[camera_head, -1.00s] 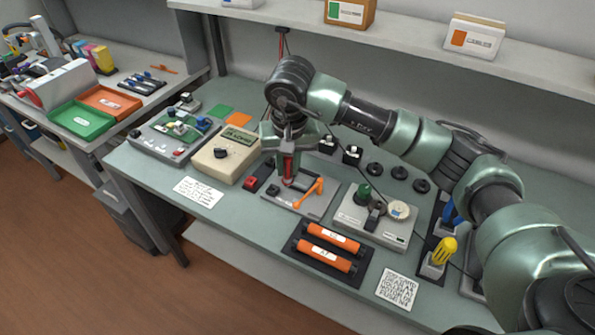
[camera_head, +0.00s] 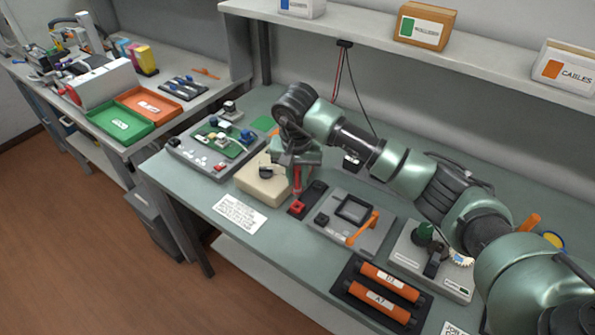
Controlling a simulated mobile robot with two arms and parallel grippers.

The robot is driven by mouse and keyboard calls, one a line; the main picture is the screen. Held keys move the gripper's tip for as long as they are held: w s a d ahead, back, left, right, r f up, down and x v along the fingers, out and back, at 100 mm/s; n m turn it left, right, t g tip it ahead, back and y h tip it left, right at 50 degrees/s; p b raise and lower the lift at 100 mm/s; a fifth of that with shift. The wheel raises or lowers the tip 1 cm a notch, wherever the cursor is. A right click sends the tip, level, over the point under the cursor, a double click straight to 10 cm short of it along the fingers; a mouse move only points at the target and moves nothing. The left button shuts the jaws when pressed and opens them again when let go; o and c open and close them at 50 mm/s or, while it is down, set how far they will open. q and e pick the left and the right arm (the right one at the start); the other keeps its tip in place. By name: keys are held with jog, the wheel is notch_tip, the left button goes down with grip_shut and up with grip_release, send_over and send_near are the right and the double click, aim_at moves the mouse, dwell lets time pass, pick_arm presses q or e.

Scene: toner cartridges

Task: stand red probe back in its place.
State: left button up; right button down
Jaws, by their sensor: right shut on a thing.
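My right gripper (camera_head: 296,166) is shut on the red probe (camera_head: 297,181), which hangs upright below the fingers. The probe's lower end is just above or at the red holder (camera_head: 297,207) on a small black base (camera_head: 315,192). I cannot tell whether the tip is inside the holder. The beige meter (camera_head: 262,186) lies just left of the gripper, partly hidden by it. My left gripper is not in view.
A grey fixture (camera_head: 336,230) with an orange lever (camera_head: 364,229) stands right of the holder. Orange rollers (camera_head: 379,292) lie on a black tray in front. A green circuit board station (camera_head: 218,144) is at left. A white note (camera_head: 239,214) lies in front of the meter.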

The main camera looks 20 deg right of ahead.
aim_at(297, 192)
jog(key=shift+f+b, duration=0.35)
jog(key=shift+f, duration=0.85)
pick_arm(q)
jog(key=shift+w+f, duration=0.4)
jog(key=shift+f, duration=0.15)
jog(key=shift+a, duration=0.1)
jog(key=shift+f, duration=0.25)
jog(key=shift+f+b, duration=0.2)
jog(key=shift+b, duration=0.25)
pick_arm(e)
jog(key=shift+f, duration=0.25)
